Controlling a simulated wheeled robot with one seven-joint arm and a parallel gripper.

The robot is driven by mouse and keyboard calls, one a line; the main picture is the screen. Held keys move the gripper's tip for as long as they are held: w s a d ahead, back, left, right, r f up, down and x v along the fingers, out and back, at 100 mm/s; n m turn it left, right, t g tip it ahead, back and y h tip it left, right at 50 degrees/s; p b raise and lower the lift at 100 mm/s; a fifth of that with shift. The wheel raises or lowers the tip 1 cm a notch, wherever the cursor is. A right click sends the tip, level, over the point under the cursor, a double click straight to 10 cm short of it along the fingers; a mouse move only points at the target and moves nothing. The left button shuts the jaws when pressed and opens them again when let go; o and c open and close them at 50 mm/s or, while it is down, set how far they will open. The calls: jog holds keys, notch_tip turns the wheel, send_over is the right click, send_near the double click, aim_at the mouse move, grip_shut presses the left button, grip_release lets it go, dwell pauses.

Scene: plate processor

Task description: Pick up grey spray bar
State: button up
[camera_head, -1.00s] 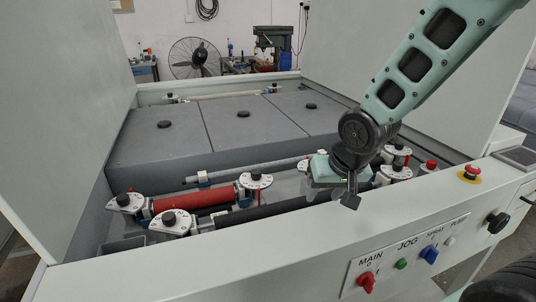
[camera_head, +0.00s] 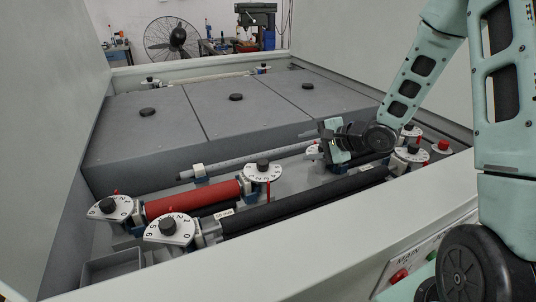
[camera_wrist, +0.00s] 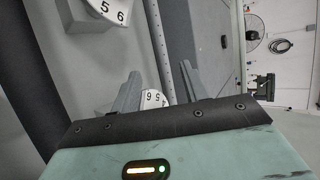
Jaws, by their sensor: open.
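The grey spray bar (camera_head: 250,160) is a long thin tube. It lies along the front of the raised grey covers, behind the red roller, and passes through a small white holder on its left part. My gripper (camera_head: 311,143) is at the right end of the visible bar, its fingers pointing left. Its fingers (camera_wrist: 157,86) stand apart in the wrist view, with a white numbered dial beyond them. I see nothing held. The right part of the bar is hidden behind my gripper. I cannot tell whether the fingers touch or straddle the bar.
A red roller (camera_head: 192,198) and a black roller (camera_head: 300,203) lie in front of the bar between white numbered dials (camera_head: 263,172) with black knobs. Grey covers (camera_head: 150,138) rise behind. The machine's light front wall (camera_head: 270,262) and high side walls enclose the space.

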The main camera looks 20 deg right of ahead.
send_near(271, 153)
jog(key=x, duration=0.4)
jog(key=shift+w+d+f, duration=0.1)
jog(key=shift+f, duration=0.05)
jog(key=shift+p+x, duration=0.85)
jog(key=shift+x, duration=1.75)
grip_shut()
